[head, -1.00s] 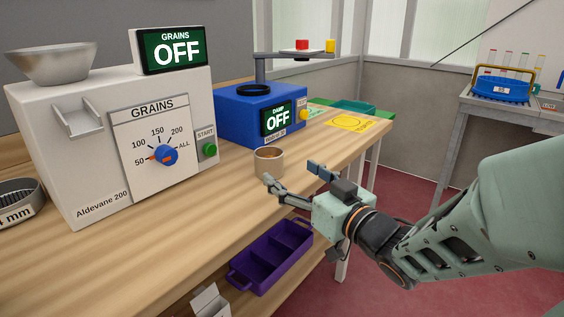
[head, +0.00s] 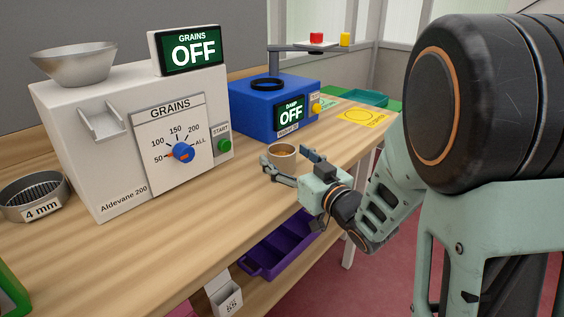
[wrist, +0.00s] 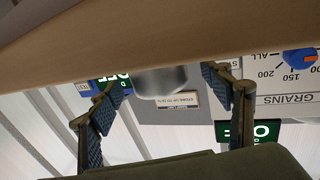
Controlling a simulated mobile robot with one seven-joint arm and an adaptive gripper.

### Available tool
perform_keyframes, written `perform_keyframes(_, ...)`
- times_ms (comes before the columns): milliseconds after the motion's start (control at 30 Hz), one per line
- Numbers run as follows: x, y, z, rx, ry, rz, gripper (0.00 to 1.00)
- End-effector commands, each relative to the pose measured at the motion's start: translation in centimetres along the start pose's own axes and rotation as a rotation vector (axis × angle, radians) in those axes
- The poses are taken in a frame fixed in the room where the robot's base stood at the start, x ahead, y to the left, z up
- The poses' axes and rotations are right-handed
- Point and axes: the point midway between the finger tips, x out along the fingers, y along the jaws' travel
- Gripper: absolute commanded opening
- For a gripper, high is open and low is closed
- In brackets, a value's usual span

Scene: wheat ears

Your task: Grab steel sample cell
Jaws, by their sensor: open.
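The steel sample cell, a small round cup (head: 282,160), stands upright on the bench in front of the blue machine. In the head view its rim looks tan inside. In the wrist view, which is upside down, the grey metal cell (wrist: 161,82) appears between and beyond the two fingers. My gripper (head: 287,165) is open and low over the bench edge, its fingers pointing at the cell. In the wrist view the fingers of my gripper (wrist: 160,88) are spread to either side of the cell. I cannot tell whether either finger touches it.
The white GRAINS machine (head: 118,170) stands to the left, the blue DAMP machine (head: 253,117) just behind the cell. A 4 mm sieve (head: 36,197) is at far left. A purple tray (head: 270,258) lies on the shelf below. A yellow mat (head: 359,116) lies to the right.

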Motion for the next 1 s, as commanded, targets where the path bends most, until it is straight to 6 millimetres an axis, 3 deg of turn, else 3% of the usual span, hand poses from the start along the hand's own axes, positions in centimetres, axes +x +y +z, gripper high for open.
perform_keyframes(200, 2.5, 0.0, 0.1, -0.001, -0.001, -0.001, 0.72)
perform_keyframes(433, 2.6, 0.1, 0.0, 0.0, -0.001, 0.001, 0.72)
perform_keyframes(900, 2.6, 0.1, 0.0, 0.0, -0.001, 0.001, 0.22)
perform_keyframes(1000, 2.6, 0.1, -0.1, 0.0, 0.001, 0.001, 0.22)
